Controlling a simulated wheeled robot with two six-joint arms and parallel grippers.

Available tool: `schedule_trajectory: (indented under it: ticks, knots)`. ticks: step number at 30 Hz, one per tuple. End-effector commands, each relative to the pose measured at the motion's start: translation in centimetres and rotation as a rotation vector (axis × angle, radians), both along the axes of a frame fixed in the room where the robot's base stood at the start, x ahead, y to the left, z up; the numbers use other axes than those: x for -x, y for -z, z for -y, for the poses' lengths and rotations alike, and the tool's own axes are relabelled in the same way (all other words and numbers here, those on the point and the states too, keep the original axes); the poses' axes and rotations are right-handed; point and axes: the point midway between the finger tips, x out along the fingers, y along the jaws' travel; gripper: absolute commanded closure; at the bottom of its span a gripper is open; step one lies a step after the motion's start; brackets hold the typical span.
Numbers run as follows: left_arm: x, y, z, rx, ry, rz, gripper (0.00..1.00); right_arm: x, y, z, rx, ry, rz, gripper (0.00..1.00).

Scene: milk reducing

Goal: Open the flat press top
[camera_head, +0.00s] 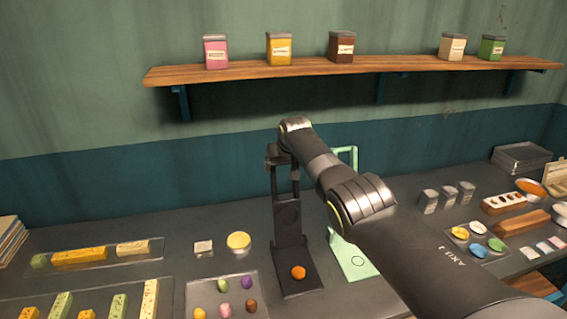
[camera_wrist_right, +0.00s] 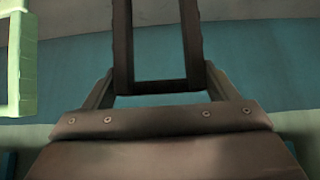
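The black flat press stands at the middle of the table. Its base (camera_head: 297,283) lies flat with an orange ball (camera_head: 298,272) on it. Its top (camera_head: 289,222) stands upright at the back, clear of the base, with its handle pointing up. My right gripper (camera_head: 281,156) is at the upper end of the handle, partly hidden by its own arm. In the right wrist view the dark handle (camera_wrist_right: 156,86) lies between the gripper's two fingers, which appear to touch it on both sides. My left gripper is not in view.
A pale green press (camera_head: 352,262) stands just right, partly behind my arm; it also shows in the wrist view (camera_wrist_right: 18,70). A tray (camera_head: 196,283) of small coloured balls lies left. Trays of coloured bars lie further left; bowls and cups stand right. A shelf (camera_head: 400,63) holds several jars.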

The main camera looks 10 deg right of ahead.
Motion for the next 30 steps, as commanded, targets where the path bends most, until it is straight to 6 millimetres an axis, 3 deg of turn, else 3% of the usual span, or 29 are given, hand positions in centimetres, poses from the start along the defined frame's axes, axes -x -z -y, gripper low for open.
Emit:
schedule_trajectory:
  ticks: [14,30]
  knots:
    - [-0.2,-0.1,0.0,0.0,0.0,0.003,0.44,0.0,-0.4,0.0,-0.001,-0.001,0.007,0.14]
    - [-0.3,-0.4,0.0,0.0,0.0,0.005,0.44,2.0,-3.2,0.1,-0.001,-0.001,0.011,0.14]
